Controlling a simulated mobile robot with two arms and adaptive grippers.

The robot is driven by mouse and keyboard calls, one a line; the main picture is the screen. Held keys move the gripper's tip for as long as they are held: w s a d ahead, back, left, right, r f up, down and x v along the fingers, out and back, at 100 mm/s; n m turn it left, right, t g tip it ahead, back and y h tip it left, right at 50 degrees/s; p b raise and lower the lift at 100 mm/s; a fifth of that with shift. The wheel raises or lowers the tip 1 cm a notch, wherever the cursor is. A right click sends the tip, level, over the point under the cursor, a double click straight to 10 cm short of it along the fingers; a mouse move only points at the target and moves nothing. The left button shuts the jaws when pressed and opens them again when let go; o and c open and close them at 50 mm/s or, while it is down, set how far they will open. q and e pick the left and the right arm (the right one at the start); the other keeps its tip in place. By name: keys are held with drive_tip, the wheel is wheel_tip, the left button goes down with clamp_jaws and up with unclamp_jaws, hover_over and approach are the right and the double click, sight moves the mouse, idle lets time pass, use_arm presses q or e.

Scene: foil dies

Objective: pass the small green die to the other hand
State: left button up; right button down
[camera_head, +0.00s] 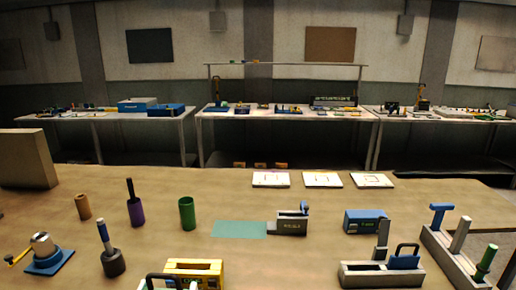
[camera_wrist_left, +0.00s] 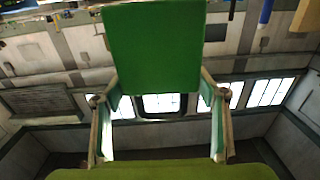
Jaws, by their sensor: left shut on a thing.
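The small green die (camera_wrist_left: 153,45) shows in the left wrist view as a plain dark green block with a flat face towards the camera. My left gripper (camera_wrist_left: 156,98) is shut on it, one finger at each side. In the head view my left gripper (camera_head: 168,284) shows only in part, at the bottom edge in front of a yellow box, and the die cannot be made out clearly there. My right gripper is in neither view.
On the table, a green cylinder (camera_head: 187,214), a purple holder (camera_head: 136,212) and a dark holder (camera_head: 113,263) stand left. A yellow box (camera_head: 212,269) stands close by the left gripper. Grey trays (camera_head: 372,281) with tools stand right. A teal mat (camera_head: 238,230) is bare.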

use_arm(q)
drive_tip(key=shift+s+d+f, duration=0.1)
drive_tip(key=shift+s+f, duration=0.15)
drive_tip(key=shift+s, duration=0.6)
drive_tip(key=shift+s+d+f, duration=0.1)
drive_tip(key=shift+s+f, duration=0.15)
drive_tip(key=shift+s, duration=0.55)
drive_tip(key=shift+w, duration=0.1)
